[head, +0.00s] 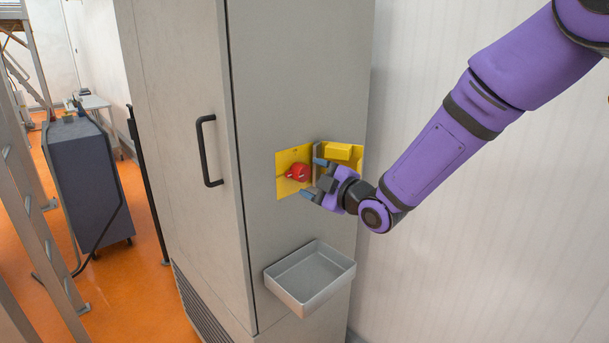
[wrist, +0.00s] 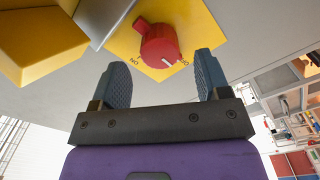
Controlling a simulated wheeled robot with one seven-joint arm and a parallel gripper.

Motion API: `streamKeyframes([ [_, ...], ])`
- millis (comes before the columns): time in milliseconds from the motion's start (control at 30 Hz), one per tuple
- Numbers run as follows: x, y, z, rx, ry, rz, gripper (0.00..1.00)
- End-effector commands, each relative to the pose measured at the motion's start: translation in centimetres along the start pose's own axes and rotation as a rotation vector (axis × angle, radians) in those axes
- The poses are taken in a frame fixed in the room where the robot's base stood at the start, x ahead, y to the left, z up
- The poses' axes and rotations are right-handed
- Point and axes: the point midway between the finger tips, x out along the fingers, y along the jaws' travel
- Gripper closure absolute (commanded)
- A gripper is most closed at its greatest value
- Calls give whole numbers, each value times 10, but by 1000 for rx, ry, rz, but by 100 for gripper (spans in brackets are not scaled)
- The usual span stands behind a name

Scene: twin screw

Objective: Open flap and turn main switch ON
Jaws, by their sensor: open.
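The red main switch (head: 297,172) sits on a yellow plate (head: 284,187) on the grey cabinet's front. In the wrist view the red switch (wrist: 160,46) has a raised grip and a white mark, with small upside-down lettering on the plate beside it. The yellow flap (head: 345,153) stands open to the right of the switch; it also shows at upper left in the wrist view (wrist: 38,40). My gripper (head: 313,179) is open and empty, just in front of the plate. In the wrist view the switch lies beyond the fingertips (wrist: 163,68), roughly between them, apparently not gripped.
A grey metal tray (head: 310,278) sticks out from the cabinet below the switch. The cabinet door has a black handle (head: 207,150) to the left. A pale wall (head: 470,250) is at the right. A dark cart (head: 88,180) and metal frames stand far left.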

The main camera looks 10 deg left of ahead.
Motion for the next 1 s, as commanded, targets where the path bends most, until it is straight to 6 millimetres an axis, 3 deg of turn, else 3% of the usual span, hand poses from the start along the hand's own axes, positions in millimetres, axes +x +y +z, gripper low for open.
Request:
streamKeyframes([
  [233, 30, 0, 0, 1, 0, 1, 31],
  [633, 37, 0, 0, 0, -1, 1, 31],
  [867, 37, 0, 0, 0, -1, 1, 80],
  [1000, 36, 0, 0, 2, -1, 1, 80],
])
